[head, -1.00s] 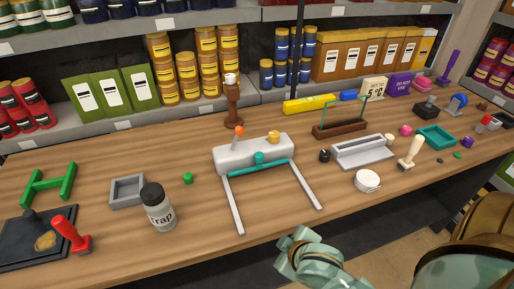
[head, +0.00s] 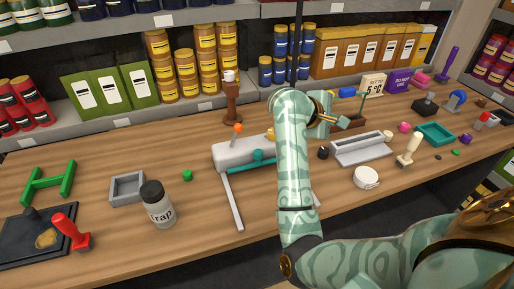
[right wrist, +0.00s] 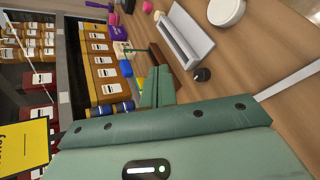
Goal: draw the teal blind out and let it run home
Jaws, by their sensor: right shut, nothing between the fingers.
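The teal blind's bar (head: 243,167) with its round knob (head: 257,155) lies along the front of the pale grey housing (head: 232,151). Two grey rails run from the housing towards the table's front edge; the left rail (head: 232,205) is clear, the right one mostly hidden by my right arm. My arm also covers the right end of the bar and housing. My right gripper (head: 343,122) is raised to the right of the housing, pointing right, near the brown block. In the right wrist view its fingers (right wrist: 157,87) are together and empty. My left gripper is out of view.
The brown block (head: 376,128) with a thin green frame and the grey tray (head: 362,150) stand close to my right gripper. A trap jar (head: 158,208) and open grey box (head: 127,188) are left of the rails. Shelves with tins line the back.

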